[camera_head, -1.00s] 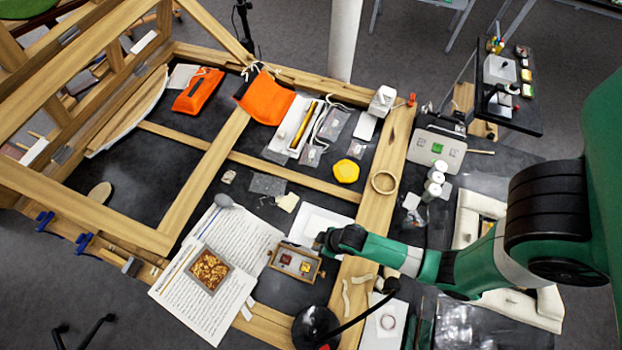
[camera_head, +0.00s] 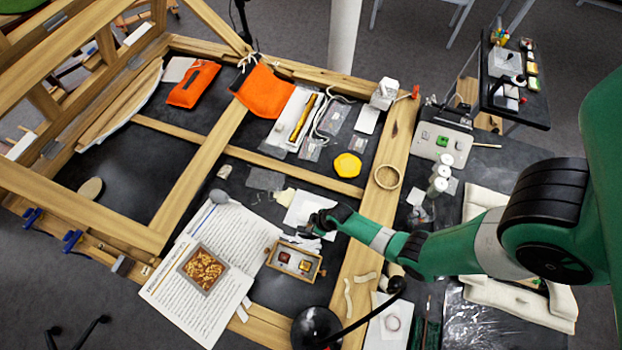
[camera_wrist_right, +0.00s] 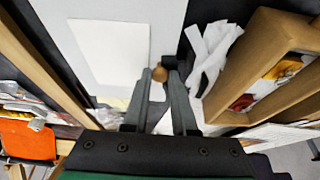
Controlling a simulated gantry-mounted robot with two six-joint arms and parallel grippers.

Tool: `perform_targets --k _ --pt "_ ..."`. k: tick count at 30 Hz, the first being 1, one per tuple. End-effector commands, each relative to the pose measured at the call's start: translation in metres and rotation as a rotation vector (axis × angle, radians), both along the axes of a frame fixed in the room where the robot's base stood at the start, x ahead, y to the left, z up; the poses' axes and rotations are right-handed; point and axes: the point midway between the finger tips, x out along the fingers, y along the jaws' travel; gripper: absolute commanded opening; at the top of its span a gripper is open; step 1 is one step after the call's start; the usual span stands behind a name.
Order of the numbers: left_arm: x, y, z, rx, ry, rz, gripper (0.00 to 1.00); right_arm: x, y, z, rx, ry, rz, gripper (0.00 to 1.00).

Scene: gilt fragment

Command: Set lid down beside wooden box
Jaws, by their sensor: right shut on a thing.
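The wooden box (camera_head: 271,265) is open on the dark work surface, with small red and pale pieces inside. In the right wrist view its wooden rim (camera_wrist_right: 236,62) is at the right, apart from my gripper. My right gripper (camera_head: 314,227) is just behind the box in the head view. In the right wrist view its fingers (camera_wrist_right: 160,82) are shut on a small round brown knob (camera_wrist_right: 160,74), which appears to be the lid's. I cannot make out the lid's panel or whether it touches the surface. My left gripper is not in view.
A white sheet (camera_head: 297,208) lies behind the box, close to my right gripper. White strips (camera_wrist_right: 207,52) lie between the gripper and the box. A black lamp (camera_head: 315,328) stands in front.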

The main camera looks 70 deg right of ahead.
Motion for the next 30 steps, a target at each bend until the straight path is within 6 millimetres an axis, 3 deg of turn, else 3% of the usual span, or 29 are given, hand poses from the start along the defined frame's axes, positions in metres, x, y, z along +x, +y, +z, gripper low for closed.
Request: perform_targets --k 3,4,9,20,26,30 --pt "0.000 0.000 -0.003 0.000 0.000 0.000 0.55 0.000 0.000 -0.003 0.000 0.001 0.000 0.00" --pt "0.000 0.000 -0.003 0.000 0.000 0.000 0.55 0.000 0.000 -0.003 0.000 0.001 0.000 0.27" --pt "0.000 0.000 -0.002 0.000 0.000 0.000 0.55 0.000 0.000 -0.002 0.000 0.001 0.000 0.55" --pt "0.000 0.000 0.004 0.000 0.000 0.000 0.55 -0.002 0.000 0.005 0.000 0.000 0.000 0.55" --pt "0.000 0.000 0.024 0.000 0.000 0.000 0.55 -0.016 0.001 0.043 0.000 0.000 -0.002 0.55" --pt "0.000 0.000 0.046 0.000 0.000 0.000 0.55 -0.030 0.002 0.080 -0.001 0.001 -0.001 0.55"
